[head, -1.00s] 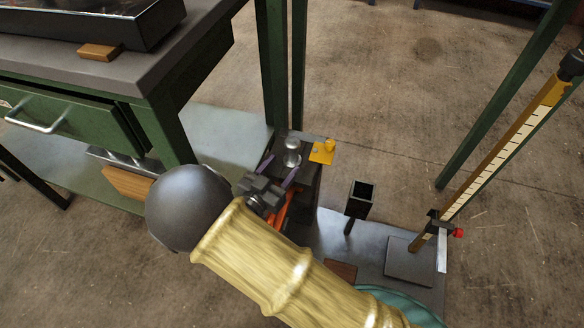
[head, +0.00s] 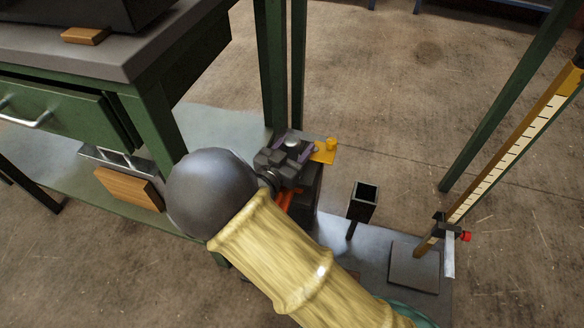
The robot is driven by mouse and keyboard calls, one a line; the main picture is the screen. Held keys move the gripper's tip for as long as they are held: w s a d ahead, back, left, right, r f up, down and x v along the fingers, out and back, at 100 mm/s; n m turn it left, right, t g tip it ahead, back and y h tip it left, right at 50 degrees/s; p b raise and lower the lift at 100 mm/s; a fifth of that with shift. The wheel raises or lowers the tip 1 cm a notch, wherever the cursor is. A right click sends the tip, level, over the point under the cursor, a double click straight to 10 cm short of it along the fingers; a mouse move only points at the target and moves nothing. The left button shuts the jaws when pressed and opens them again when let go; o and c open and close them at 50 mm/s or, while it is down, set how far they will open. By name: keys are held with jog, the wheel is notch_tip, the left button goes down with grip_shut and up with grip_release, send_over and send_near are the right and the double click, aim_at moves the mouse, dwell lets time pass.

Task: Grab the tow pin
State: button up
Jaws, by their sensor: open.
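A silver round-topped pin, which looks like the tow pin (head: 291,141), stands on a dark block (head: 309,190) beside the green table leg. Only its shiny top shows; my gripper hides its lower part. My gripper (head: 290,148) is open, with its purple-padded fingers around the pin's top, one on each side. I cannot tell whether the fingers touch it.
A yellow bracket (head: 325,153) with a short peg sits just right of the pin. A black square tube (head: 362,202) stands to the right. A yellow graduated post (head: 512,150) rises farther right. The green workbench (head: 150,130) stands close on the left.

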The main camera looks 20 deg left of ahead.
jog(key=shift+w, duration=0.25)
dwell(0.3)
grip_shut()
jog(key=shift+d, duration=0.1)
dwell(0.7)
jog(key=shift+r, duration=0.1)
dwell(0.4)
